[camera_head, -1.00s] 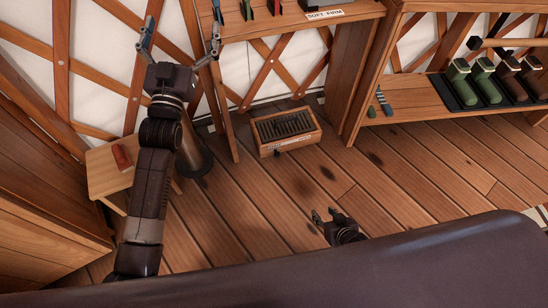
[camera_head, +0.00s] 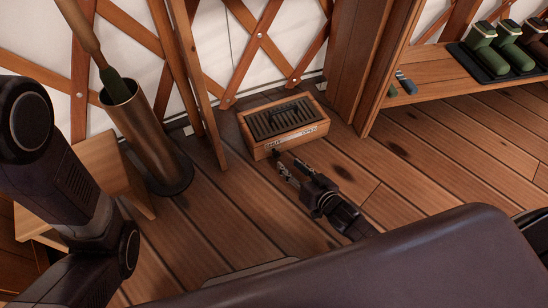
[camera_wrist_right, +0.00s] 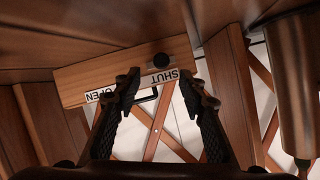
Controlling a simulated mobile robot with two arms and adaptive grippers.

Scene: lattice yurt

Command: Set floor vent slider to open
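The floor vent (camera_head: 262,150) is a wooden box with a dark slatted grille, standing on the plank floor against the lattice wall. Its front carries a SHUT label at the left and an OPEN label at the right; upside down in the right wrist view, SHUT (camera_wrist_right: 175,75) is right and OPEN (camera_wrist_right: 101,94) left. The dark round slider knob (camera_wrist_right: 161,61) sits by SHUT. My right gripper (camera_head: 284,166) is just in front of the knob, apart from it as far as I can tell. In the wrist view its fingers (camera_wrist_right: 159,84) are spread, with nothing between them. My left gripper is out of view.
A metal cylinder (camera_head: 150,135) with a green-tipped pole stands left of the vent, beside a small wooden stool (camera_head: 112,170). A wooden post and a shelf (camera_head: 430,68) with boots rise to the right. Floor in front of the vent is clear.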

